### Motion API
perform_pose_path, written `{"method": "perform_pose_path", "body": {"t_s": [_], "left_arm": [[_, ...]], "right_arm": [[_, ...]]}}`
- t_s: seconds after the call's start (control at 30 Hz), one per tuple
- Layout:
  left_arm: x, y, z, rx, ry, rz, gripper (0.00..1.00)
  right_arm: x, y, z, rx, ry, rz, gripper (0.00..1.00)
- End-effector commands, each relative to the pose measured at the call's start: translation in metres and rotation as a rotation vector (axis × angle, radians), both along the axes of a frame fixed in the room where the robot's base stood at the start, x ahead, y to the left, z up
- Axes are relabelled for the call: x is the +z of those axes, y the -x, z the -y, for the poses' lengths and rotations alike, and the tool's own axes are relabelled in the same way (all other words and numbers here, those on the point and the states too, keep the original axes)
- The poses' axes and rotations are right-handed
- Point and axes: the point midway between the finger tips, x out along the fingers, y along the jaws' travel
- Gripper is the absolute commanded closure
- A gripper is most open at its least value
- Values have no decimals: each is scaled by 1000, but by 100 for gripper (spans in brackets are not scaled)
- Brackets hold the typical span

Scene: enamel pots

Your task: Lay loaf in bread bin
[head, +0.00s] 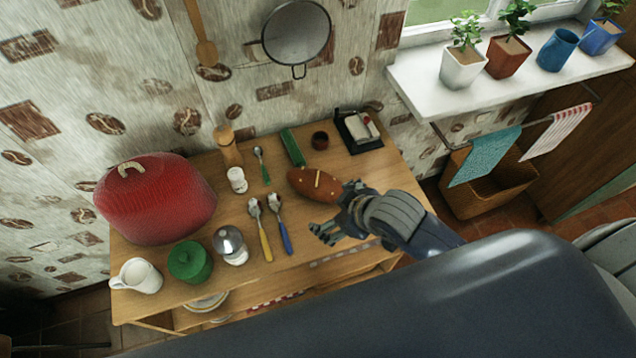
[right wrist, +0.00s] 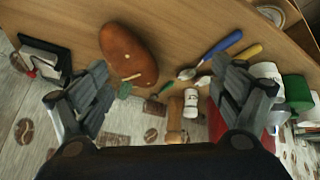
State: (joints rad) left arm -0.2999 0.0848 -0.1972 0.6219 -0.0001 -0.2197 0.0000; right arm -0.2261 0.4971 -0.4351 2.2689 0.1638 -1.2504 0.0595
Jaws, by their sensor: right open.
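The brown loaf (head: 312,183) lies on the wooden counter right of the middle, with a pale strip across its crust. It also shows in the right wrist view (right wrist: 126,50). The red domed bread bin (head: 155,205), with a pale handle on top, stands at the counter's left end. It looks closed from here. My right gripper (head: 335,212) is open and empty, just to the right and front of the loaf. In the right wrist view its spread fingers (right wrist: 168,85) have the loaf ahead, nearer the left finger. My left gripper is not in view.
A blue-handled spoon (head: 281,225) and a yellow-handled one lie between loaf and bin. A green canister (head: 190,262), a glass shaker (head: 230,246) and a white jug (head: 137,276) stand in front. A white jar (head: 237,180) and a black tray (head: 358,131) stand behind.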

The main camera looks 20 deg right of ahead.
Motion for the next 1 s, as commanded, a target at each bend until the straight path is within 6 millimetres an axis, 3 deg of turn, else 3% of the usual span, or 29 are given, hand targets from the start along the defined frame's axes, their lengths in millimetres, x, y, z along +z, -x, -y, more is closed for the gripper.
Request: {"method": "perform_pose_path", "body": {"t_s": [0.1, 0.3, 0.5, 1.0], "left_arm": [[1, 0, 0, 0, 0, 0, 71], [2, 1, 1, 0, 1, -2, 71], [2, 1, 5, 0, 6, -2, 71], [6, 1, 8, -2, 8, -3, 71]], "right_arm": [[3, -26, 3, 110, 43, 63, 12], [1, -51, 22, 211, 91, 106, 12], [-4, -61, 33, 233, 107, 114, 12], [-44, -90, 20, 233, 107, 114, 12]]}}
